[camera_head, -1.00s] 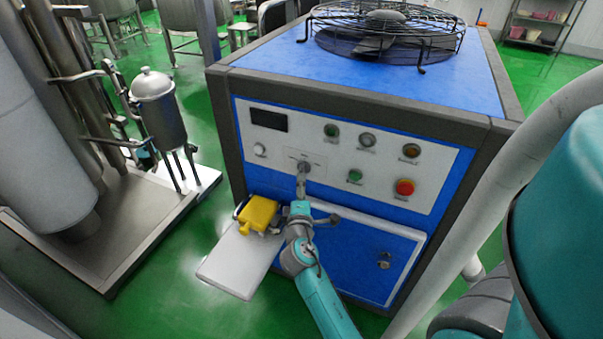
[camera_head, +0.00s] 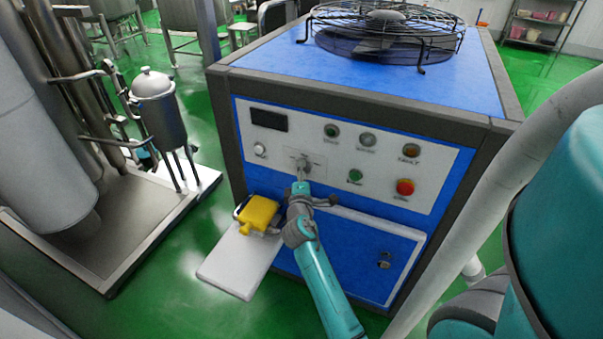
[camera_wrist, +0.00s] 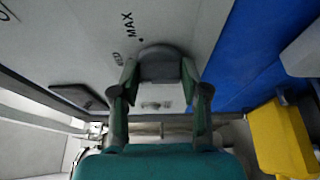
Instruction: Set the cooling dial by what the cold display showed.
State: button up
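The cooling dial (camera_wrist: 160,66) is a round grey knob on the light panel of the blue machine. The word MAX is printed beside it in the wrist view. My gripper (camera_wrist: 159,73) has one finger on each side of the dial, and the pads appear to touch it. In the head view my gripper (camera_head: 302,180) reaches up to the dial (camera_head: 304,163). The cold display (camera_head: 268,120) at the panel's upper left is dark, with no readable figure. The dial's pointer is not clear.
Indicator lights and buttons, among them a red button (camera_head: 405,187), sit right of the dial. A yellow object (camera_head: 258,212) lies on a white shelf (camera_head: 232,263) below left. It is close to the gripper in the wrist view (camera_wrist: 278,140).

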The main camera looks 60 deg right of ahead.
jog(key=shift+c, duration=1.4)
jog(key=shift+m, duration=0.3)
jog(key=m+h, duration=0.1)
jog(key=m, duration=0.3)
jog(key=m+g+h, duration=0.1)
jog(key=m+h, duration=0.1)
jog(key=m, duration=0.2)
jog(key=m+h, duration=0.1)
jog(key=m, duration=0.3)
jog(key=shift+w+f+m+g+h, duration=0.1)
jog(key=shift+w+m+g+h, duration=0.05)
jog(key=shift+m+g+h, duration=0.25)
jog(key=shift+m, duration=0.3)
jog(key=o, duration=1.1)
jog(key=shift+f, duration=0.1)
